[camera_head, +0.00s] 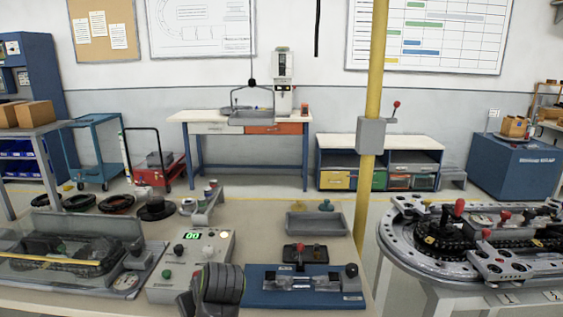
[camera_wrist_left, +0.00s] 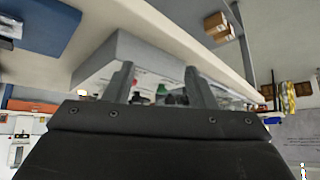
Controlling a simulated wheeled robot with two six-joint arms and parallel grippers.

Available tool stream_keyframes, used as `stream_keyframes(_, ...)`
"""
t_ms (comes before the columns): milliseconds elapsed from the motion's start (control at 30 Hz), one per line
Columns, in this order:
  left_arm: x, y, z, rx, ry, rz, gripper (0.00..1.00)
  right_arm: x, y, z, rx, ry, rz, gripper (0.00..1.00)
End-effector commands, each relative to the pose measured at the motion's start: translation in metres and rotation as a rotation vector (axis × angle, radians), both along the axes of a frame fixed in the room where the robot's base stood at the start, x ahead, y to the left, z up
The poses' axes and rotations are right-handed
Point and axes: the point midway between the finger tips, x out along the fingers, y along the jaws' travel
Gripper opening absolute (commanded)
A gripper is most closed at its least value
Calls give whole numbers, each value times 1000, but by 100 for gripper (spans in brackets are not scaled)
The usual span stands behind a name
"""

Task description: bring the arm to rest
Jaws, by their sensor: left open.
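My left gripper (camera_wrist_left: 159,70) shows in the left wrist view with its two grey fingers apart and nothing between them. Behind the fingers is a pale grey block-like body (camera_wrist_left: 118,48), with small red, green and dark parts seen past it. In the head view a dark ribbed part of my arm (camera_head: 218,285) stands at the bottom middle, in front of the control box (camera_head: 190,262) and the blue fixture plate (camera_head: 262,298). The fingers cannot be made out there. My right gripper is in neither view.
The bench also holds a clear-covered track unit (camera_head: 70,250), an empty grey tray (camera_head: 317,224) and several dark rings (camera_head: 117,203). A ring track (camera_head: 400,238) stands on a separate table at right. A yellow post (camera_head: 374,90) rises between them.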

Motion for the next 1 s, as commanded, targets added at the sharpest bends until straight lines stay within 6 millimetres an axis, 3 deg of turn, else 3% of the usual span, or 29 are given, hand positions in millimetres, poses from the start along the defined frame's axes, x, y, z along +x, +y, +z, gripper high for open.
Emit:
stream_keyframes(167,-41,39,-57,-11,72,-52,51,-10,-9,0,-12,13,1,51)
stream_keyframes(300,-87,69,-99,-19,129,-120,51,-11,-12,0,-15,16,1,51)
stream_keyframes(500,-163,102,-140,-21,202,-233,51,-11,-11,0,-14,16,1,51)
stream_keyframes(700,-239,121,-159,-20,267,-363,51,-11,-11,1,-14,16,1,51)
stream_keyframes(1000,-316,126,-160,-32,329,-512,51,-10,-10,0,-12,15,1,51)
